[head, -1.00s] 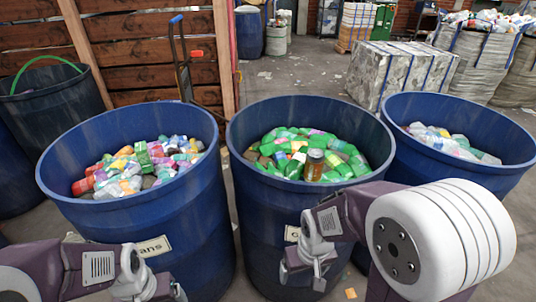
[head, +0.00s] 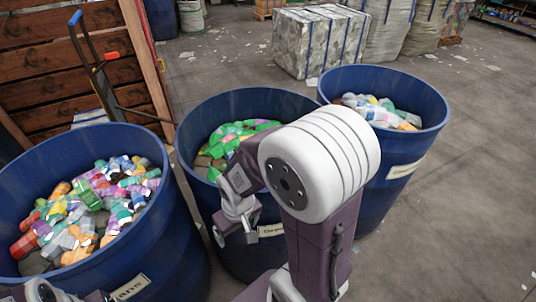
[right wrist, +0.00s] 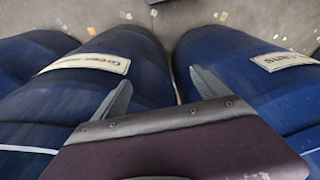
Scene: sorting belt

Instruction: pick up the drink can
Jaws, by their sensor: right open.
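I cannot single out the drink can in either view. The left blue bin (head: 180,240), with a label ending in "ans", holds many mixed crushed containers (head: 85,210). My right gripper (head: 237,238) is in front of the middle blue bin (head: 262,98), outside its wall and below its rim. In the right wrist view its two fingers (right wrist: 158,84) stand apart with nothing between them. My left gripper (head: 42,292) shows only partly at the bottom left edge, and its jaws cannot be made out.
The middle bin holds green crushed bottles (head: 232,133), partly hidden by my right arm. The right blue bin (head: 395,150) holds pale bottles. A hand truck (head: 95,70) leans by the plank wall (head: 35,60). A wrapped bale (head: 315,42) stands behind. Floor at the right is mostly clear.

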